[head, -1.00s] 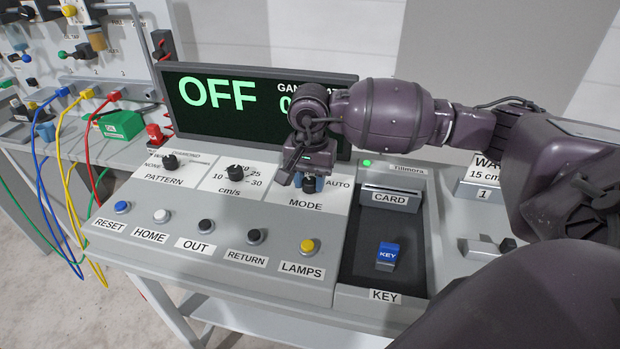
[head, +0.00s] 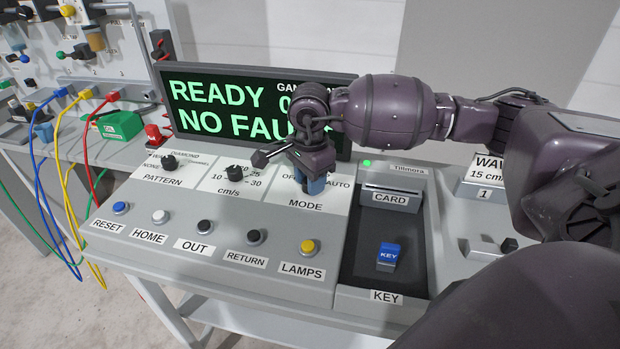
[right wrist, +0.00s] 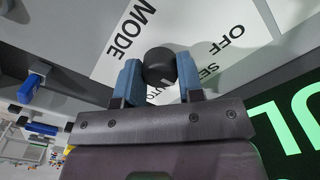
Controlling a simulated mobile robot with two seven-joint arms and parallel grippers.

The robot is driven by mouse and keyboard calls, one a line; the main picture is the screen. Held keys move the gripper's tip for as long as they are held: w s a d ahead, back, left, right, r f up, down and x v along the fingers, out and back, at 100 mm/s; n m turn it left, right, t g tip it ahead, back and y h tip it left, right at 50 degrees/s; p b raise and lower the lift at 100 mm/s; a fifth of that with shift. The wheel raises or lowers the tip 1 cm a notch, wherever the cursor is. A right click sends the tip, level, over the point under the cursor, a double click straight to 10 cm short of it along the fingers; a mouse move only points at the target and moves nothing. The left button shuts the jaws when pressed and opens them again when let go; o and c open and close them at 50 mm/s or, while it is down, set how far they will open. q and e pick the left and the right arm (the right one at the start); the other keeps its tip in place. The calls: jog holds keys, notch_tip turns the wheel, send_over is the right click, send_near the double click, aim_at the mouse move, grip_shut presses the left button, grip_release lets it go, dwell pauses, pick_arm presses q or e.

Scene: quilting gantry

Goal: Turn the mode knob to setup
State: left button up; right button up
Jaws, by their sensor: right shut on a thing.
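The mode knob is a dark round knob that shows in the right wrist view (right wrist: 159,67) between the two blue finger pads. My right gripper (head: 314,185) is shut on it from above, on the grey console; the same gripper fills the lower part of the right wrist view (right wrist: 158,82). In the head view the gripper hides the knob. The mode label plate (head: 309,205) carries OFF and AUTO, with the middle word partly covered. I cannot tell which way the knob points. The display (head: 222,100) reads READY and NO FAULT, partly covered. My left gripper is not in view.
The pattern knob (head: 169,163) and speed knob (head: 234,173) stand to the left. Several push buttons, such as the yellow lamps button (head: 308,247), line the front. A card slot (head: 391,197) and blue key (head: 388,256) are at right. Cables hang at the far left.

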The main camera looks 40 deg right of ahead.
jog(key=shift+m, duration=0.5)
jog(key=o, duration=0.9)
jog(key=shift+r, duration=0.1)
notch_tip(320, 180, up, 11)
jog(key=shift+f, duration=0.15)
jog(key=shift+p, duration=0.3)
